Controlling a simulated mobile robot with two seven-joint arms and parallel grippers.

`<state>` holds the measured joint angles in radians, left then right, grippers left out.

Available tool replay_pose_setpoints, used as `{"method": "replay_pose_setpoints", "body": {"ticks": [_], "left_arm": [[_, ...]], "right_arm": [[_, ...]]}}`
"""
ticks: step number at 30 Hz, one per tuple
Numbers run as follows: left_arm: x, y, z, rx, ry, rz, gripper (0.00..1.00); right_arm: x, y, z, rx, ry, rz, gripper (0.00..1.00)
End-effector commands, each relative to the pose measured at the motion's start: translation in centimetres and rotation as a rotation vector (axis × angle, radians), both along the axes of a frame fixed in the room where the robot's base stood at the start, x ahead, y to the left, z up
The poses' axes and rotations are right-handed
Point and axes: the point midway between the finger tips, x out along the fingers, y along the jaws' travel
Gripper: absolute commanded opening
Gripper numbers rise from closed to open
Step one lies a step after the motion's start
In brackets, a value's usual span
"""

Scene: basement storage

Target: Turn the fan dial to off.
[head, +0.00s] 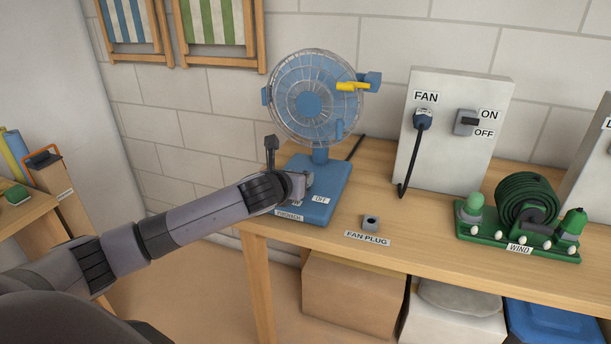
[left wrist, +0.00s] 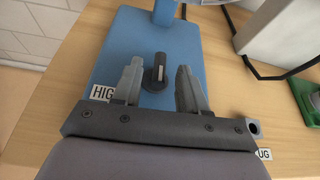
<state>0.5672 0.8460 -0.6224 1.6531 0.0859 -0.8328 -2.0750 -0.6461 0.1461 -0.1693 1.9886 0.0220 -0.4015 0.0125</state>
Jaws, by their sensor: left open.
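The blue fan (head: 310,103) stands on the workbench with a round wire cage and a blue base (head: 333,184). In the left wrist view the base (left wrist: 120,45) carries a small dark dial (left wrist: 157,73) with a pale stripe along it. In the head view my gripper hides the dial. My left gripper (head: 298,186) is over the front of the base. In the left wrist view its open fingers (left wrist: 160,88) stand either side of the dial, with gaps on both sides. An "OFF" label (head: 320,200) shows on the base. I cannot tell the dial's setting.
A wall panel (head: 452,150) holds the plugged fan plug (head: 423,119) and an on/off switch (head: 467,122). A small grey holder (head: 371,223) labelled "FAN PLUG" sits right of the base. A green hose reel (head: 527,203) stands farther right. The bench (head: 400,240) between is mostly clear.

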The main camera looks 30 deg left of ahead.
Motion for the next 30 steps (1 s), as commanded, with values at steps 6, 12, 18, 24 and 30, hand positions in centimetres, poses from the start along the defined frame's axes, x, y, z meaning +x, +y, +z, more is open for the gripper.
{"method": "replay_pose_setpoints", "body": {"ticks": [6, 12, 18, 24, 30], "left_arm": [[2.4, 0.5, -1.1, -0.002, 0.000, 0.002, 0.42], [3.7, 0.8, -1.6, -0.002, 0.000, 0.001, 0.42], [4.1, 0.8, -1.7, 0.000, 0.000, 0.000, 0.42], [4.1, 0.8, -1.7, 0.000, 0.000, -0.001, 0.42], [4.1, 0.8, -1.7, 0.000, 0.000, -0.001, 0.00]], "right_arm": [[0.0, 0.1, -0.3, 0.003, 0.003, -0.001, 0.43], [0.1, 0.2, -0.2, 0.006, -0.002, 0.001, 0.43], [0.1, 0.3, -0.2, 0.008, -0.001, 0.002, 0.43], [0.2, 0.3, -0.2, 0.009, -0.003, 0.003, 0.43], [0.2, 0.3, -0.2, 0.009, -0.003, 0.003, 0.43]]}}
